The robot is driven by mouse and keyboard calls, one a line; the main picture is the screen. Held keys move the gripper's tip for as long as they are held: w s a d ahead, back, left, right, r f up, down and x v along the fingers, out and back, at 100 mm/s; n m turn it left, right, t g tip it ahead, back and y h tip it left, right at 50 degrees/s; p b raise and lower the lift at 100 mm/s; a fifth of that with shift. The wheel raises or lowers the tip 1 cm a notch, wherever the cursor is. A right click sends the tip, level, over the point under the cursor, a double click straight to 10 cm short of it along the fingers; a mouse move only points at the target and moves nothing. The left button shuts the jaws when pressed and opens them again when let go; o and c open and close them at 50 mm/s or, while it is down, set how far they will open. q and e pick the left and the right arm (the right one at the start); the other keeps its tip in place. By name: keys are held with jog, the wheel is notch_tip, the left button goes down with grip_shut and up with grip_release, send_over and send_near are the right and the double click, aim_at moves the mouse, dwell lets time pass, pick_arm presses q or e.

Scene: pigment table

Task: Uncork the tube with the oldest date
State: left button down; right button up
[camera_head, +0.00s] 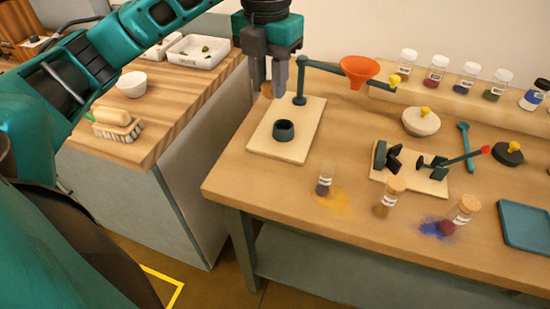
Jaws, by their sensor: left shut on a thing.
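Three small glass tubes stand near the front of the wooden table. The left tube (324,181) holds dark pigment and shows no cork on top. The middle tube (389,197) holds brown pigment under a cork (397,184). My left gripper (268,90) is above the back left of the table, away from the tubes. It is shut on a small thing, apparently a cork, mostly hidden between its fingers. My right gripper is not in view.
A clamp (437,167) lies behind the tubes. Several jars line the back shelf. A blue tray (525,228) is at right.

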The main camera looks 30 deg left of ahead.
aim_at(267, 97)
pick_arm(q)
notch_tip(267, 97, down, 19)
jog(key=shift+r+b, duration=0.2)
jog(key=shift+b, duration=0.35)
jog(key=shift+f, duration=0.1)
jog(key=shift+f, duration=0.15)
jog(key=c, duration=0.8)
grip_release()
notch_tip(267, 97, up, 13)
jog(key=shift+a+f, duration=0.1)
jog(key=shift+f, duration=0.1)
jog(key=shift+s, duration=0.1)
